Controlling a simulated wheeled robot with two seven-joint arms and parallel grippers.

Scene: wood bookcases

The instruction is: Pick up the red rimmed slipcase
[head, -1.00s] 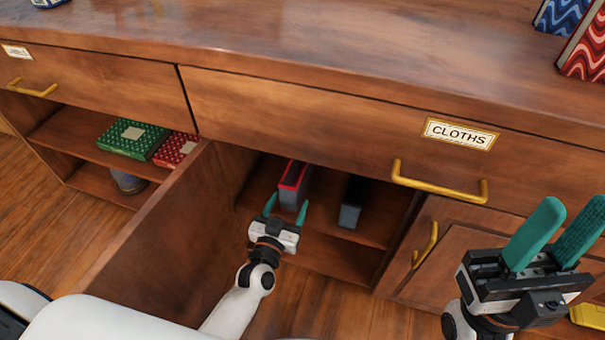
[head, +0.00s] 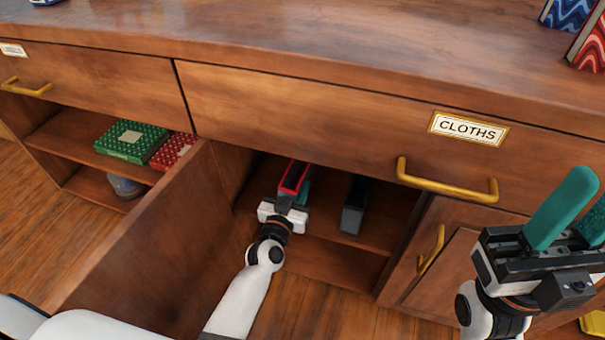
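The red rimmed slipcase (head: 293,178), grey with a red edge, stands on the shelf inside the open cabinet under the CLOTHS drawer. My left gripper (head: 291,198) is at its near end, with the teal fingers reaching along its sides. A teal finger shows on its right side; the other is mostly hidden, so I cannot tell whether they touch the case. My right gripper (head: 580,218) is open and empty at the right, in front of the cabinet, its right finger partly cut off by the picture edge.
A dark grey slipcase (head: 353,207) stands on the same shelf to the right. An open door (head: 140,240) is left of my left arm. Green (head: 132,141) and red (head: 174,151) boxes lie in the left bay.

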